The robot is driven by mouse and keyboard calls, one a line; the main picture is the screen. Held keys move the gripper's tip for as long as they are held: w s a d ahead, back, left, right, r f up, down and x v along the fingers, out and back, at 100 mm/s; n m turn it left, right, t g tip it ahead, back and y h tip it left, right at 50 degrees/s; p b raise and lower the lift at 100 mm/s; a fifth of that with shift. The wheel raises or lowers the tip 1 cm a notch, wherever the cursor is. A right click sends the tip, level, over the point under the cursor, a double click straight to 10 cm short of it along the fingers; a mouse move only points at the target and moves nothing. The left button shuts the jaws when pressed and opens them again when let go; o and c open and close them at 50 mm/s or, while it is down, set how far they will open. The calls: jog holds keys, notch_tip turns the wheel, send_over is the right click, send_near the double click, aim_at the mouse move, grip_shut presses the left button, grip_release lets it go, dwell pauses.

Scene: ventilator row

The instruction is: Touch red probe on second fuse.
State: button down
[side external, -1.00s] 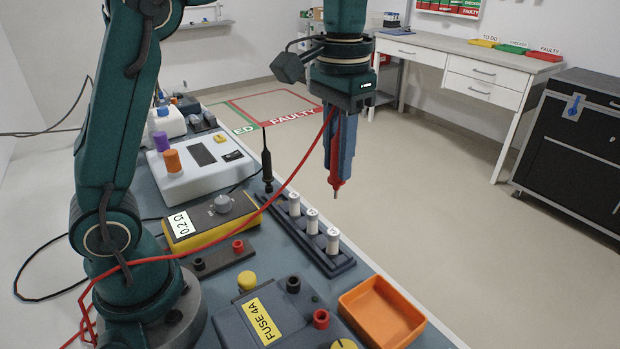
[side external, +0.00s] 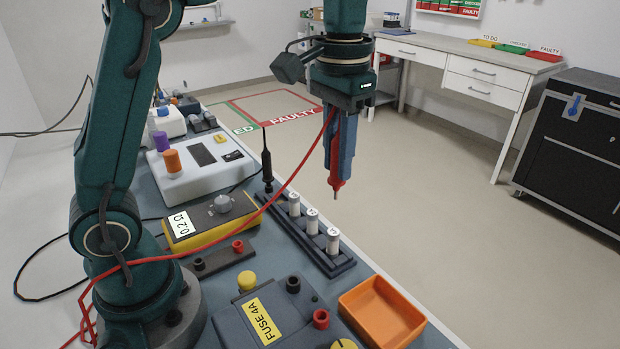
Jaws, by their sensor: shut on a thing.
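My gripper (side external: 341,150) points down and is shut on the red probe (side external: 337,184), whose tip hangs in the air. A red cable runs from the probe to the left. The fuse rack (side external: 338,265) below holds three white fuses in a row: the far one (side external: 294,204), the second, middle one (side external: 312,221) and the near one (side external: 333,241). In this view the probe tip shows above and a little right of the middle fuse and looks apart from it. A black probe (side external: 267,160) stands upright at the rack's far end.
A yellow meter (side external: 208,232) reading 0.2 Ω lies left of the rack. An orange tray (side external: 382,311) and a grey box labelled FUSE 4A (side external: 262,320) are at the near end. A white device (side external: 195,177) stands farther back. The air around the probe looks clear.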

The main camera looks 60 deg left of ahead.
jog(key=a, duration=0.6)
send_over(312, 212)
jog(key=shift+f, duration=2.75)
jog(key=shift+f, duration=0.5)
jog(key=shift+r, duration=0.1)
notch_tip(312, 212, up, 7)
dwell(0.8)
